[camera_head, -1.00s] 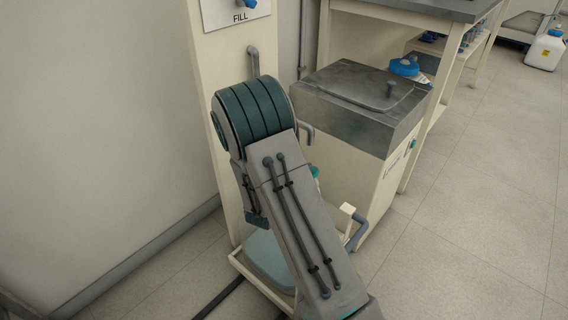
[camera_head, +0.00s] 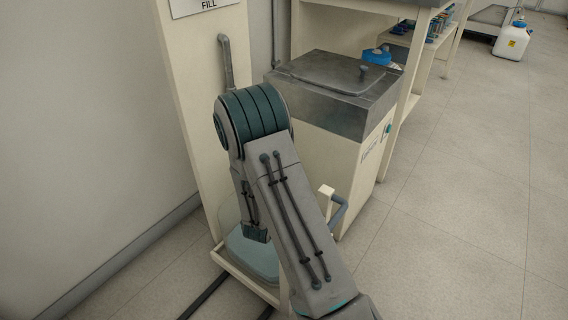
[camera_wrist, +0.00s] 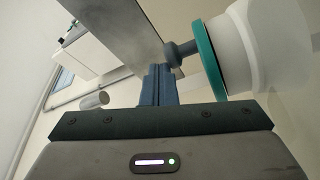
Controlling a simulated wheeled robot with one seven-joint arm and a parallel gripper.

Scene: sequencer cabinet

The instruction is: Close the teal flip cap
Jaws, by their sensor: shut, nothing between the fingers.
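In the wrist view, a teal disc-like part (camera_wrist: 209,58), which looks like the flip cap, is seen edge-on against a rounded white body (camera_wrist: 245,45). A dark grey knob (camera_wrist: 182,51) sticks out from its left side. My gripper (camera_wrist: 158,72) is shut and empty, with its fingertips just left of and below the knob. I cannot tell whether they touch it. The cap's hinge and how far it stands open cannot be made out.
A cream cabinet (camera_head: 338,160) with a grey lidded top (camera_head: 325,95) stands right of my arm. A translucent container (camera_head: 252,258) sits on a low cream tray (camera_head: 225,262) behind my arm. A wall is at left; open floor (camera_head: 460,220) is at right.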

